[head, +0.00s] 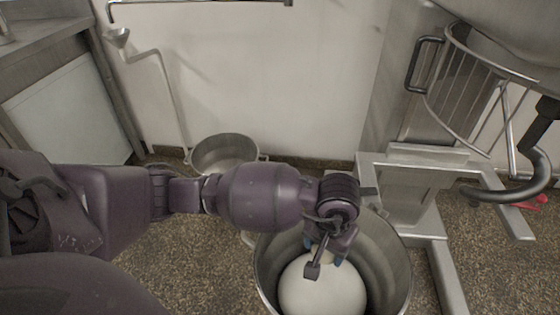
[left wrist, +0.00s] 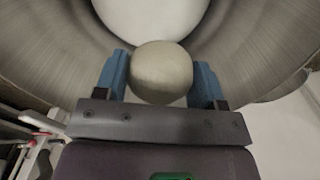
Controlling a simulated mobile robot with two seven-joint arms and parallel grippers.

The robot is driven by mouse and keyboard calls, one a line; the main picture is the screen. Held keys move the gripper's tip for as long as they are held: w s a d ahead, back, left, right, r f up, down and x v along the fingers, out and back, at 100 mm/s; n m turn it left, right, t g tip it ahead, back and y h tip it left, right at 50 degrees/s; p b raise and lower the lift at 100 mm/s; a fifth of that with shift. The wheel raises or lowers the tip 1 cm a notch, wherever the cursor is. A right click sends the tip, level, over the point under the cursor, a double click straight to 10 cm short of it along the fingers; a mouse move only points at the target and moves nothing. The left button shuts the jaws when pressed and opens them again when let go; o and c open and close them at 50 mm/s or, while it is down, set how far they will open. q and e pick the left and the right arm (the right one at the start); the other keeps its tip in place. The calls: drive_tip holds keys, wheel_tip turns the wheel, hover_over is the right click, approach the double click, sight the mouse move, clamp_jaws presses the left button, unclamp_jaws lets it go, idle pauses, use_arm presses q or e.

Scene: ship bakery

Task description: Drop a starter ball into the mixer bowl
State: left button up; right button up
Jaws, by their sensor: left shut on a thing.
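My left gripper (head: 324,262) reaches down inside the rim of a large steel bowl (head: 395,255), which looks like the mixer bowl. In the left wrist view, the gripper's blue fingers (left wrist: 162,85) are shut on a small pale starter ball (left wrist: 161,70), one finger on each side. A big smooth white mass (head: 322,290) lies in the bowl below the gripper. It also shows behind the ball in the left wrist view (left wrist: 150,14). I cannot tell whether the ball touches it. My right gripper is not in view.
The mixer stand (head: 410,185) is right of the bowl, with a wire guard (head: 470,95) and a dark curved hook (head: 515,190) above. Another steel bowl (head: 225,152) stands on the floor near the wall. A steel counter (head: 50,45) is at the left.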

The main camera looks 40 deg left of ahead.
use_arm(q)
drive_tip(key=o, duration=1)
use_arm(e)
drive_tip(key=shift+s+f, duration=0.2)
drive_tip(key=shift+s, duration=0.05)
use_arm(q)
wheel_tip(320, 180, up, 11)
drive_tip(key=p, duration=0.3)
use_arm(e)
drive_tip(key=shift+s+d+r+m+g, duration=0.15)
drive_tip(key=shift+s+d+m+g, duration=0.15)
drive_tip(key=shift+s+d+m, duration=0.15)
use_arm(q)
drive_tip(key=shift+f, duration=0.1)
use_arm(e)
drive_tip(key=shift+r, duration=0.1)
